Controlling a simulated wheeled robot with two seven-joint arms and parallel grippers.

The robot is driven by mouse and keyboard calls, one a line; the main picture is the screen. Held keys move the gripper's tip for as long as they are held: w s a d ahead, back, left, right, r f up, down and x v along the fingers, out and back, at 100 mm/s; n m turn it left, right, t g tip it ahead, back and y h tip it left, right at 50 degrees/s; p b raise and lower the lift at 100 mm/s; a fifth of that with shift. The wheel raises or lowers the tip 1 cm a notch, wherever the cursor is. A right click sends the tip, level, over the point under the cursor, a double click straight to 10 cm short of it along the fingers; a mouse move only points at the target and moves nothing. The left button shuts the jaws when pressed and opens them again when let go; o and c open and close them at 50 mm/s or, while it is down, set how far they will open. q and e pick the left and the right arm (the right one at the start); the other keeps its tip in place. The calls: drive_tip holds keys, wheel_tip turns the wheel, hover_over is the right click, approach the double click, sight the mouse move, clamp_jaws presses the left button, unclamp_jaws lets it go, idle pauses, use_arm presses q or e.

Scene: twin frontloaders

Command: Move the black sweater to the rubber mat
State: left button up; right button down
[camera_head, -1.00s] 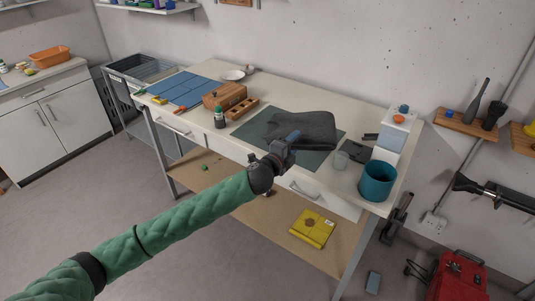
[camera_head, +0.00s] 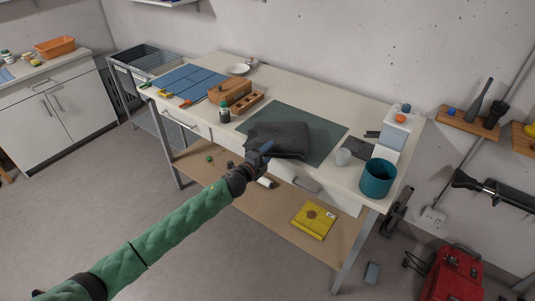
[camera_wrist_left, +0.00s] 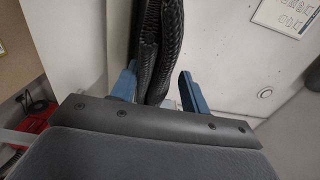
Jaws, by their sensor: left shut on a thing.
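The black sweater (camera_head: 280,138) is a folded dark bundle over the dark green mat (camera_head: 318,128) on the workbench. It covers the mat's front left part; I cannot tell whether its whole underside touches. My left gripper (camera_head: 262,152) is at the sweater's front left edge and shut on it. In the left wrist view, dark ribbed cloth of the sweater (camera_wrist_left: 160,45) runs between the two blue fingers of the left gripper (camera_wrist_left: 158,95). My right gripper is out of view.
On the workbench (camera_head: 300,95), a wooden block (camera_head: 230,92) and a dark green bottle (camera_head: 224,115) stand left of the mat. Blue panels (camera_head: 188,84) lie at the far left.

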use_arm(q)
drive_tip(key=shift+f, duration=0.6)
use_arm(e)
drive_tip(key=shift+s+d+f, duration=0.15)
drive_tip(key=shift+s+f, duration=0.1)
use_arm(q)
drive_tip(key=shift+f, duration=0.15)
drive_tip(key=o, duration=1.2)
drive_tip(key=shift+r, duration=0.2)
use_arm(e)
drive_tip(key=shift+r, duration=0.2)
use_arm(q)
drive_tip(key=shift+s+a+f, duration=0.2)
drive_tip(key=shift+s, duration=0.05)
drive_tip(key=b+v, duration=0.3)
drive_tip(key=v, duration=0.8)
drive_tip(key=shift+r+b, duration=0.15)
drive_tip(key=shift+b, duration=0.2)
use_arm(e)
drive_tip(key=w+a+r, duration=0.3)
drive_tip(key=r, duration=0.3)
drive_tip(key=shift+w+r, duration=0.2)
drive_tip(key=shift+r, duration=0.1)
